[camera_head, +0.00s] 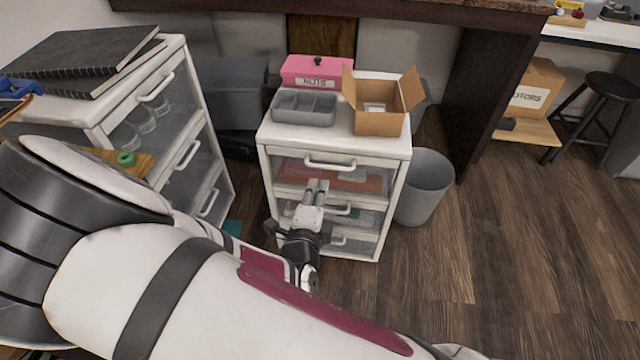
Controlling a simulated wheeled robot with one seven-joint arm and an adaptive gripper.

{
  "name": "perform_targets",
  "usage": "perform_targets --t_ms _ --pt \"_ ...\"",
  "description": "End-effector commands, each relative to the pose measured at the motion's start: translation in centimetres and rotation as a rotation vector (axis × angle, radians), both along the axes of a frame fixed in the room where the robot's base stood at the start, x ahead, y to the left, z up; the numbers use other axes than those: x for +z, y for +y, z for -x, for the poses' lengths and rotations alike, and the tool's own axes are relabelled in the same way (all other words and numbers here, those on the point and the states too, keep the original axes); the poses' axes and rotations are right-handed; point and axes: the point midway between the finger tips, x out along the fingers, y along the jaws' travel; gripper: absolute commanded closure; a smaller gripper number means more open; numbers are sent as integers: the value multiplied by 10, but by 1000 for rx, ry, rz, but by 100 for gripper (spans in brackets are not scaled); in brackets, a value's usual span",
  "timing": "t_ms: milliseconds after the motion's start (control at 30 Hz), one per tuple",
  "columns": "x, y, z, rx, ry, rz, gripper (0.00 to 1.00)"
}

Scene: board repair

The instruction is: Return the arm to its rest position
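My arm (160,285) reaches from the lower left across the lower part of the head view. My gripper (316,188) is in front of the small white drawer cabinet (392,155), over its middle drawer front. Its two fingers look close together and point toward the cabinet. I cannot tell whether they touch the drawer handle or whether anything is between them. The drawers look shut.
On the cabinet stand a grey divided tray (303,122), a pink box (315,70) and an open cardboard box (380,123). A grey bin (425,187) stands to its right. A second drawer unit (185,125) stands at left. The wooden floor (530,250) at right is clear.

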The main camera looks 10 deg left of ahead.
Motion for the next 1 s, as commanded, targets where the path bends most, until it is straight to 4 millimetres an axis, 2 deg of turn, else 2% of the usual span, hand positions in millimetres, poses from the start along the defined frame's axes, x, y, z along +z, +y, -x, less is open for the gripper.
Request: perform_targets --t_ms 533,667,767,867,1000 --pt "1 0 2 -1 0 -1 82" --pt "10 -8 -2 -47 -12 -49 82" --pt "33 -30 -11 -165 -42 -169 82" --pt "67 -68 -19 -348 -102 -355 82" --pt "111 -131 -18 -635 -216 -632 82"
